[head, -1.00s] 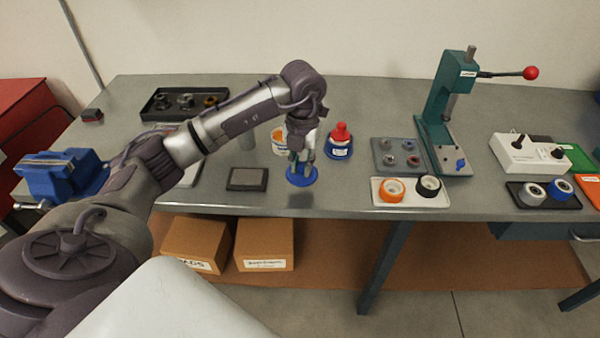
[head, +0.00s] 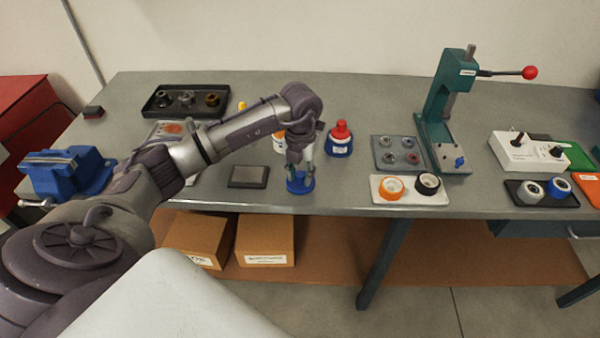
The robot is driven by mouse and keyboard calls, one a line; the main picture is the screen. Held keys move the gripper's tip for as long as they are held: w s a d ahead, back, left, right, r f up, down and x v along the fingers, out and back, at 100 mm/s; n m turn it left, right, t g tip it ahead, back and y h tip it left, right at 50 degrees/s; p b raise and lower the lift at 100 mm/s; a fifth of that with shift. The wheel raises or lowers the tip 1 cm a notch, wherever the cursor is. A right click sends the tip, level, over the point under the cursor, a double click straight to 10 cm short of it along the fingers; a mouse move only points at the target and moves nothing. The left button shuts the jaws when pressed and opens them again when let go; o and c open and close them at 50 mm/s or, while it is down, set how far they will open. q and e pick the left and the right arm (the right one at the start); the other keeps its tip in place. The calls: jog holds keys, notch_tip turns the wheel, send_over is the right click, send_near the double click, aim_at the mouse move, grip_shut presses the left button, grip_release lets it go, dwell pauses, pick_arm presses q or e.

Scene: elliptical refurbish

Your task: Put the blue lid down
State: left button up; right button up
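The blue lid (head: 300,187) is a round blue disc at the front of the grey workbench, in the middle of the head view. My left gripper (head: 299,177) points down right at the lid, with its fingertips at the lid's raised middle part. The fingers look closed around that part, but they are small here. The lid appears at or very near the bench top; I cannot tell whether it touches. My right gripper is not in view.
A blue jar with a red top (head: 340,140) stands just behind right. An orange-and-white container (head: 279,144) is partly hidden behind my arm. A dark flat pad (head: 248,176) lies left. A white tray with tape rolls (head: 410,198) lies right. The bench's front edge is close.

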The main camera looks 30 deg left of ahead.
aim_at(300, 174)
pick_arm(q)
jog(key=shift+o, duration=0.2)
jog(key=shift+r, duration=0.1)
notch_tip(300, 174, up, 12)
jog(key=b, duration=0.2)
dwell(0.3)
dwell(0.3)
